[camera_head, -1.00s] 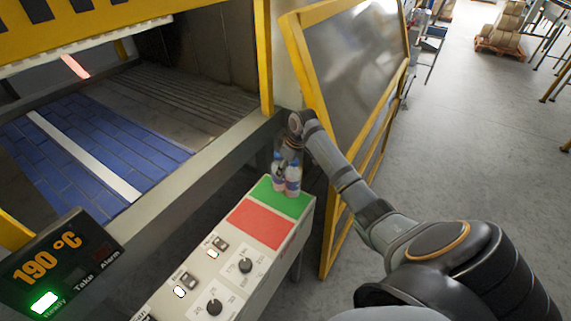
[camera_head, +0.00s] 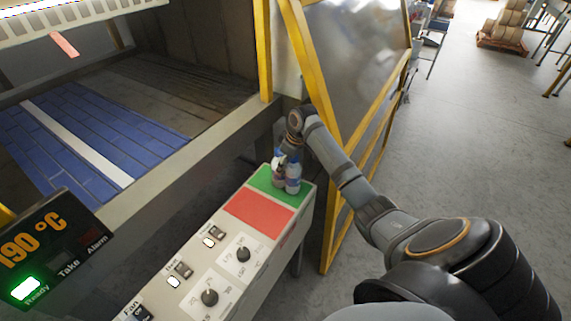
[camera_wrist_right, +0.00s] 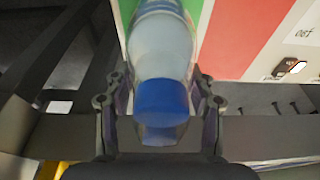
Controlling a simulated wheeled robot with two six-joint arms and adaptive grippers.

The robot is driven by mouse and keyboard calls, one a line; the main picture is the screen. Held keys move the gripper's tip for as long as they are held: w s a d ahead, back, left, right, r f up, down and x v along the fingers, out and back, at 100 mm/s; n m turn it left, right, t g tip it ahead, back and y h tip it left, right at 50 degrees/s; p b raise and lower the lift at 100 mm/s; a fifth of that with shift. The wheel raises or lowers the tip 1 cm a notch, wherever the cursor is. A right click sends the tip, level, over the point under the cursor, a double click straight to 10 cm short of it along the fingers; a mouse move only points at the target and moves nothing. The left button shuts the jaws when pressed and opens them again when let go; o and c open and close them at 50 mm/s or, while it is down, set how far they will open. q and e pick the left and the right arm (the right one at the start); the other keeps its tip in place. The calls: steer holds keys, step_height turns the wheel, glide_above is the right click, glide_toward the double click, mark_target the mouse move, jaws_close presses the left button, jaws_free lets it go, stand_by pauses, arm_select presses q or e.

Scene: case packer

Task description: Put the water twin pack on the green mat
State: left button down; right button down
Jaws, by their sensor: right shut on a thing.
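The water twin pack (camera_head: 292,180) is two small clear bottles side by side, with blue and white on them. It stands upright at the green mat (camera_head: 302,199), over its middle to far part in the head view. I cannot tell whether its base touches the mat. My right gripper (camera_head: 289,153) is shut on the pack from above and hides the bottle tops. In the right wrist view, a blue-capped bottle (camera_wrist_right: 163,58) sits between the fingers; the second bottle is hidden. The green mat (camera_wrist_right: 206,14) shows beside it. My left gripper is not in view.
A red mat (camera_head: 258,219) lies beside the green one on the white control box (camera_head: 190,245), with knobs and switches nearer me. A machine with a blue slatted bed (camera_head: 85,140) is on the left. A yellow-framed panel (camera_head: 335,130) stands close behind my right arm.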

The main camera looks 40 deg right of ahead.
steer(key=shift+f, duration=0.4)
steer(key=c, duration=0.6)
jaws_free()
steer(key=shift+o, duration=1.1)
steer(key=v, duration=1.2)
